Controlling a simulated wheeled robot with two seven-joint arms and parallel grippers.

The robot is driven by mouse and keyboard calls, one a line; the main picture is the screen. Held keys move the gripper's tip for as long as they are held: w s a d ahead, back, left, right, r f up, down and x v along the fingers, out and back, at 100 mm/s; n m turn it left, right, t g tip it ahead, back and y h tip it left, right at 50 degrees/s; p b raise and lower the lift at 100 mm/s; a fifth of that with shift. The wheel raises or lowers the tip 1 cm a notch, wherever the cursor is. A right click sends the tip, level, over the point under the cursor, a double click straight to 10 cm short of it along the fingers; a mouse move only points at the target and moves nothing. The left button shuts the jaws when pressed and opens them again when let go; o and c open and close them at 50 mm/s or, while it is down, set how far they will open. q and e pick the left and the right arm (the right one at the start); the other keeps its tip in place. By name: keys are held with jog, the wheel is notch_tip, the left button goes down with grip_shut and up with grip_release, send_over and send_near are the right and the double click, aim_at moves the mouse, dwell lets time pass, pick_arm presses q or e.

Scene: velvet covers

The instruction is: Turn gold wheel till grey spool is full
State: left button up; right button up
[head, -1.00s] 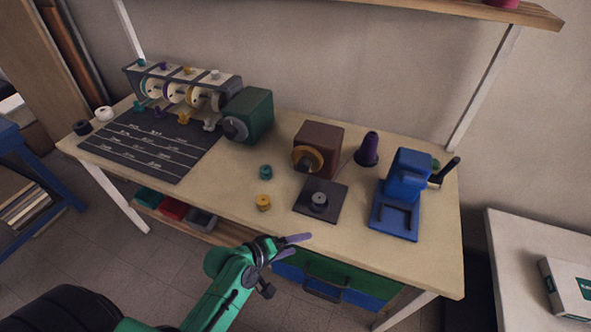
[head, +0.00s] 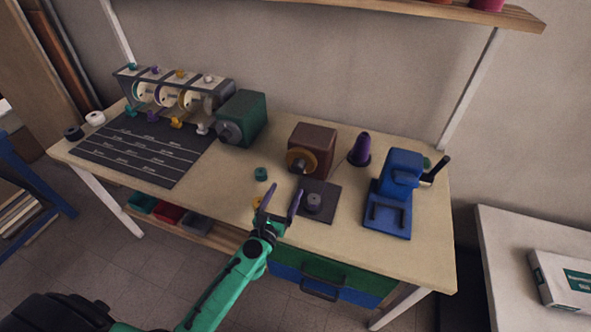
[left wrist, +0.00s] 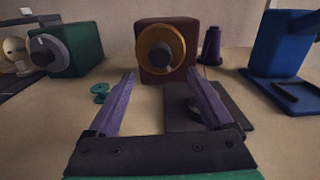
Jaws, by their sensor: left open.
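The gold wheel (head: 301,162) is on the front of a brown box (head: 318,139) and has a dark hub. It also shows in the left wrist view (left wrist: 160,50), straight ahead, beyond my fingers. The grey spool (head: 313,201) sits on a dark square plate (head: 326,190) in front of the box; in the left wrist view it is partly hidden behind the right finger. How much thread is on it is too small to tell. My left gripper (head: 281,204) is open and empty, at the table's front edge, short of the wheel and left of the spool. My right gripper is not in view.
A purple cone (head: 360,149) and a blue machine (head: 394,190) stand to the right. A green box (head: 242,118) and a dark mat (head: 146,147) lie left.

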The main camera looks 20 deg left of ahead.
aim_at(296, 170)
pick_arm(q)
jog(key=w, duration=0.9)
jog(key=shift+w+d, duration=0.2)
jog(key=shift+d, duration=0.1)
jog(key=shift+s, duration=0.1)
grip_shut()
